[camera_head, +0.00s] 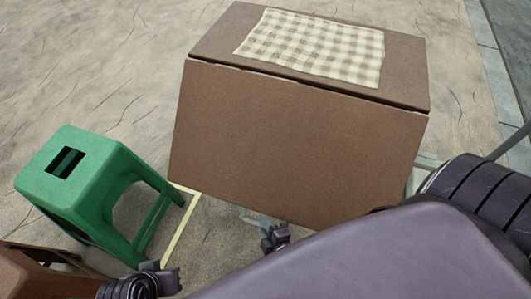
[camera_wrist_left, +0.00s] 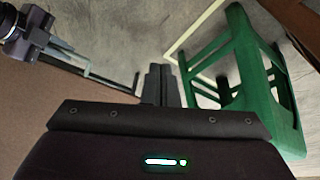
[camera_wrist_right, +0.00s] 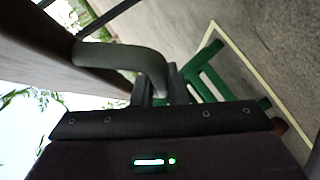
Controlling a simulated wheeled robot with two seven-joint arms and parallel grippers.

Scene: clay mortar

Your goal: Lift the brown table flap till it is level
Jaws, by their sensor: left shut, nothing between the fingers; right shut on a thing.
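The brown table flap (camera_head: 295,145) slopes down from the near edge of the brown table top (camera_head: 405,70), not level with it. My right gripper (camera_head: 275,238) is at the flap's lower edge. In the right wrist view its fingers (camera_wrist_right: 160,88) are shut on a grey bent handle (camera_wrist_right: 120,55) beside the flap's dark brown panel (camera_wrist_right: 35,50). My left gripper (camera_head: 168,278) is lower left of the flap, apart from it. In the left wrist view its fingers (camera_wrist_left: 160,85) are shut and empty, with the flap (camera_wrist_left: 30,105) at the left.
A green stool (camera_head: 85,175) stands left of the flap, close to my left gripper. A checked cloth (camera_head: 315,45) lies on the table top. A pale yellow line (camera_head: 180,225) marks the floor by the stool. A brown object (camera_head: 40,275) is at the lower left.

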